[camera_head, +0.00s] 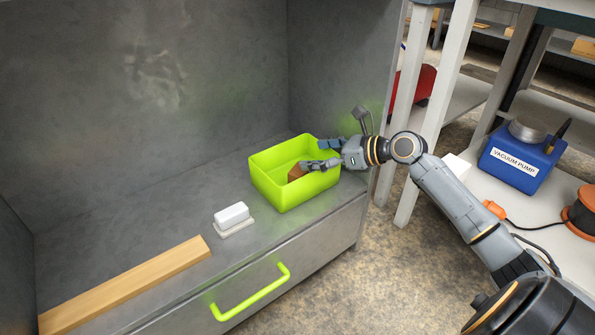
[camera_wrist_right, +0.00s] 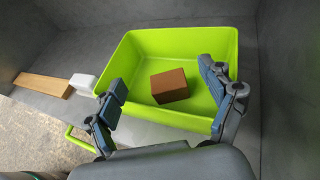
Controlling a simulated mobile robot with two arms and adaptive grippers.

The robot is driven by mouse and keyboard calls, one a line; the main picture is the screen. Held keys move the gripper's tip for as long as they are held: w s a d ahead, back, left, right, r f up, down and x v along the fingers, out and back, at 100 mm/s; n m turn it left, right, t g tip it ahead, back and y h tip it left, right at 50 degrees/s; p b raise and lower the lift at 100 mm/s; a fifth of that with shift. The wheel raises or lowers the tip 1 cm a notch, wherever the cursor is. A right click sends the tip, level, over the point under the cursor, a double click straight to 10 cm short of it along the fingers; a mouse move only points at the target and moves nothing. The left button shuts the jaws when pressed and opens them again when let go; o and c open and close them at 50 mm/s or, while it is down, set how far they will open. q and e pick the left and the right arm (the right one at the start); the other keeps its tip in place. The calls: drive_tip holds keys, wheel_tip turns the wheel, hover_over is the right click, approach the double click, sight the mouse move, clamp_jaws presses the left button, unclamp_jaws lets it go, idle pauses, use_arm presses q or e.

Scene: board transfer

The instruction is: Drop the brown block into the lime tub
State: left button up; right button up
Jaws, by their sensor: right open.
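The lime tub (camera_head: 283,193) stands on the grey shelf near its right end. The brown block (camera_wrist_right: 169,86) is inside the tub in the right wrist view, between my open fingers and not touching either in that picture. In the head view the brown block (camera_head: 295,172) is partly hidden behind a finger. My right gripper (camera_head: 312,155) is open over the tub, reaching in from the right. It also shows in the right wrist view (camera_wrist_right: 161,97), with a finger on each side. My left gripper is not in view.
A white block (camera_head: 232,214) on a pale base and a wooden board (camera_head: 130,285) lie left of the tub. A lime handle (camera_head: 250,293) sticks out from the drawer front. Grey walls enclose the shelf. A blue vacuum pump (camera_head: 521,158) stands on the right-hand bench.

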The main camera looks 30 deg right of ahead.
drive_tip(key=v, duration=0.7)
drive_tip(key=shift+s, duration=0.25)
drive_tip(key=shift+r, duration=0.1)
